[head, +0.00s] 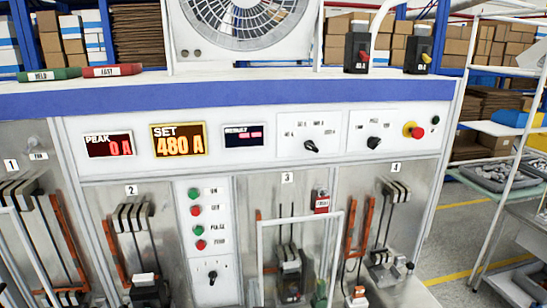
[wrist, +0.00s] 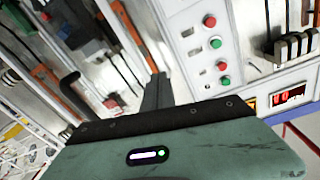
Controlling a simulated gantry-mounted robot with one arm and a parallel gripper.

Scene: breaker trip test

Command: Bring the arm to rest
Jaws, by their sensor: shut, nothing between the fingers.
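My gripper (wrist: 156,78) shows in the wrist view as a grey-green body with a black plate and dark fingers. Its fingers are together with nothing between them. They point toward the test bench front, which appears turned in that view. The fingertips are close in the picture to the bare metal panel beside the button column (wrist: 213,48), and I cannot tell the distance. My arm and gripper do not show in the head view.
Bay 3 has a white frame (head: 301,222) and a red tag (head: 321,201). A shelf cart (head: 505,130) stands right.

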